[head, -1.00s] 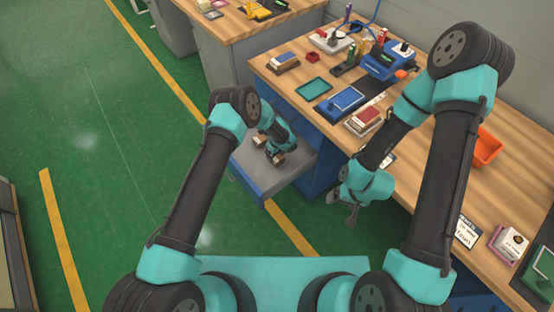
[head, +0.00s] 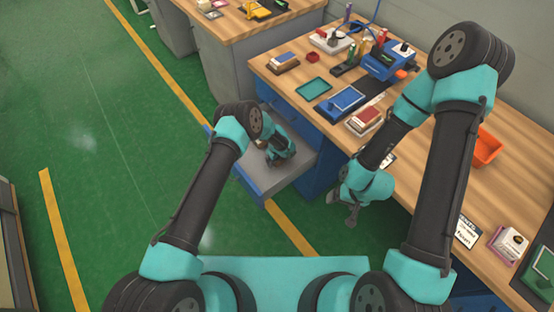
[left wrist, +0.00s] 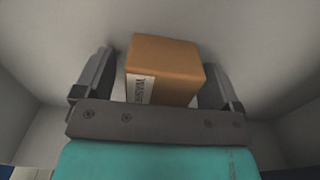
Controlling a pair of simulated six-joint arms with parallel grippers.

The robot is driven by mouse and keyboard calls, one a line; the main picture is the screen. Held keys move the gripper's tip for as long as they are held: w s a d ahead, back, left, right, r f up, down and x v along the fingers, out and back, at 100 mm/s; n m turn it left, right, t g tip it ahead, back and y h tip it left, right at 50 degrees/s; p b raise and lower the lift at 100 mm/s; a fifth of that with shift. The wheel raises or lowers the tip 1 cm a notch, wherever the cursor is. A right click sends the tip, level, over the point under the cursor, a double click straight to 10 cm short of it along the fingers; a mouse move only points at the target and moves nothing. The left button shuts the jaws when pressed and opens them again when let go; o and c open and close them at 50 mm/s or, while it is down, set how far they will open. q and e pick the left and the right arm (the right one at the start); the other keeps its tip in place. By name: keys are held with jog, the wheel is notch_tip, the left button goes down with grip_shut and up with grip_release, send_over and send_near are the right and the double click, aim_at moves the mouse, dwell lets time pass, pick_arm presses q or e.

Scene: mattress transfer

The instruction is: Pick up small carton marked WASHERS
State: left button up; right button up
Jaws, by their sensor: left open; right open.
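The small brown carton (left wrist: 168,68) stands on the grey floor of the open drawer (head: 258,178). It has a white label with dark lettering on one side, sideways and hard to read. My left gripper (left wrist: 158,72) is open, with one finger on each side of the carton; a small gap shows on the left, and contact on the right is unclear. In the head view my left gripper (head: 279,158) is low in the drawer and hides most of the carton. My right gripper (head: 352,216) is open and empty, in front of the bench edge.
The drawer's walls enclose my left gripper. Green floor (head: 100,150) lies open to the left.

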pick_arm(q)
jog(key=c, duration=1.1)
jog(key=shift+o, duration=0.2)
jog(key=shift+r, duration=0.15)
notch_tip(320, 180, up, 10)
jog(key=shift+f, duration=0.1)
dwell(0.4)
